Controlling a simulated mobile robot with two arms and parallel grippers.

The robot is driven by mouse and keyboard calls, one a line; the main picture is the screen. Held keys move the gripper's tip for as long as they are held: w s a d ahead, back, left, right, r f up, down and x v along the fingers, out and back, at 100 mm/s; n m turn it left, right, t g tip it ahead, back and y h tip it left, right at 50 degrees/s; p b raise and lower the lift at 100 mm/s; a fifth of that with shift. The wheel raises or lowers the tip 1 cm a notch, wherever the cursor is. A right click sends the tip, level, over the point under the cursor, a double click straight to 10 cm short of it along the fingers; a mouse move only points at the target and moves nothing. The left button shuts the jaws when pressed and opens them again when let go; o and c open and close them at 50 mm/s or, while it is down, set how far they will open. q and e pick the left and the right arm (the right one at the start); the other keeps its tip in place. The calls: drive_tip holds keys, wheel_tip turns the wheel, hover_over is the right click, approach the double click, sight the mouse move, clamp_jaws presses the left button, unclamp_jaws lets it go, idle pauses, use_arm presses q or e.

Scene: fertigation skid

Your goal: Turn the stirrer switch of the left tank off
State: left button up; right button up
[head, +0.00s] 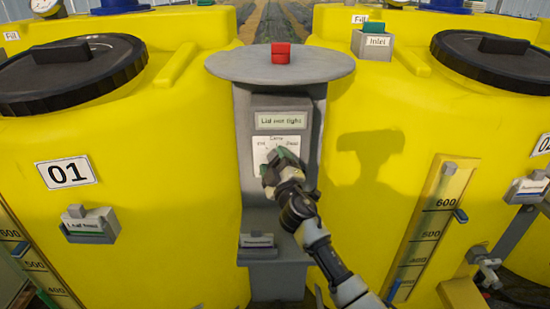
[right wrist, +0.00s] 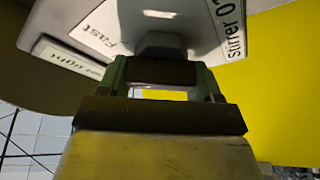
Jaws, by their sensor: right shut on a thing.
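The left tank (head: 170,240) is yellow and marked 01. Between the tanks stands a grey pedestal (head: 247,120) with a white dial plate (head: 280,147); the wrist view shows "Fast" and "stirrer 01" on this plate (right wrist: 110,25). The grey stirrer switch knob (right wrist: 160,43) sticks out from it. My right gripper (head: 271,168) is at the plate, shut on the knob, with its green fingers on either side in the wrist view (right wrist: 165,72). The gripper covers the knob in the head view, so its exact setting cannot be told. My left gripper is not in view.
A grey labelled box (head: 90,225) is on the left tank. The right tank (head: 375,200) stands close to my right arm.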

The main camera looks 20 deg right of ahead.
drive_tip(key=n+g+p, duration=0.1)
drive_tip(key=n+p, duration=0.3)
drive_tip(key=p, duration=0.2)
drive_tip(key=n+g+p, duration=0.2)
drive_tip(key=n+p, duration=0.3)
drive_tip(key=p, duration=0.1)
drive_tip(key=n+g+p, duration=0.2)
drive_tip(key=n+p, duration=0.2)
drive_tip(key=p, duration=0.3)
drive_tip(key=shift+f+n, duration=0.15)
drive_tip(key=shift+n, duration=0.15)
drive_tip(key=shift+f+n+g+h+p, duration=0.2)
drive_tip(key=shift+n+g+h+p, duration=0.15)
drive_tip(key=shift+n+p, duration=0.65)
drive_tip(key=shift+f+p, duration=0.1)
drive_tip(key=shift+p, duration=0.3)
drive_tip(key=shift+s+f, duration=0.1)
drive_tip(key=o, duration=0.9)
